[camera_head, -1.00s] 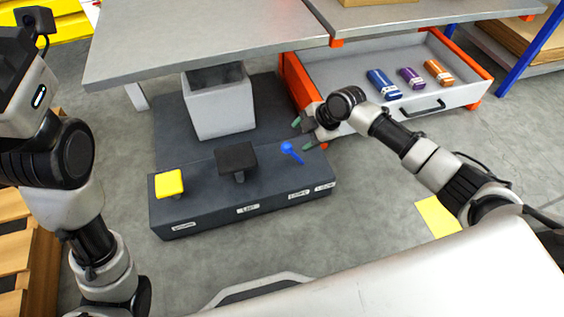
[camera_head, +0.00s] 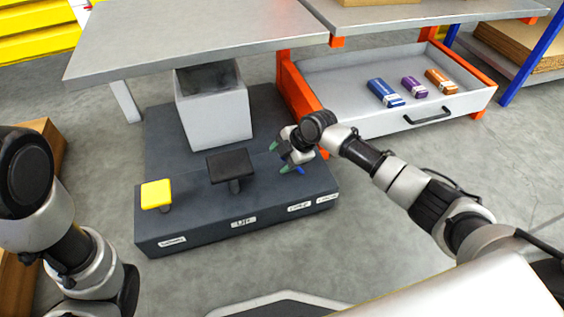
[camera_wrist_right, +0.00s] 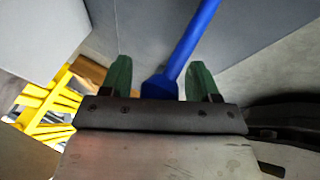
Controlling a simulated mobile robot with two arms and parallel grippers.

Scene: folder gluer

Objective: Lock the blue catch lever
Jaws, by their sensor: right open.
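The blue catch lever (camera_head: 299,170) is at the right end of the dark pedal box (camera_head: 190,229). In the head view my right gripper (camera_head: 279,157) hides most of it. In the right wrist view the lever (camera_wrist_right: 190,45) is a blue rod running from the upper right down to a wider blue part between the two green fingers of my right gripper (camera_wrist_right: 160,83). The fingers are apart, with visible gaps on both sides of the lever. Of my left arm only links show at the left edge of the head view; its gripper is out of view.
The box also carries a yellow pedal (camera_head: 157,195) and a black pedal (camera_head: 230,165). A grey bin (camera_head: 215,115) stands behind. An open drawer (camera_head: 440,112) with several coloured packs is at the right, close to my right arm. A grey tabletop (camera_head: 200,35) overhangs the back.

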